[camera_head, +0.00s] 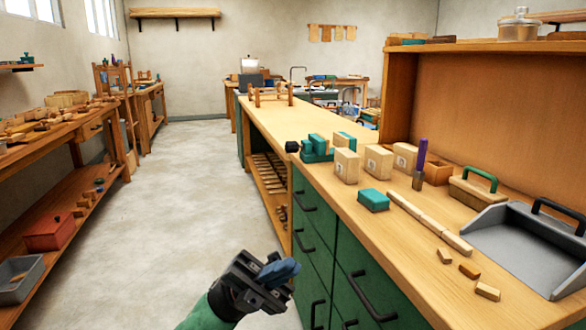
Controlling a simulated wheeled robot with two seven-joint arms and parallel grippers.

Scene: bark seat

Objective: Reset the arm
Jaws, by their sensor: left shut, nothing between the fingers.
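My left gripper (276,272) is at the bottom middle of the head view, with its green arm coming up from the lower edge. Its blue fingers are together and hold nothing. It is over the floor (180,210), in front of the green drawers (318,235) and apart from the worktop (350,200). My right gripper does not show.
On the worktop are wooden blocks (378,161), a teal block (373,200), a wooden strip (428,219), small wood pieces (488,291) and a grey dustpan (525,245). A workbench with a red box (50,232) stands at left. The aisle floor between is clear.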

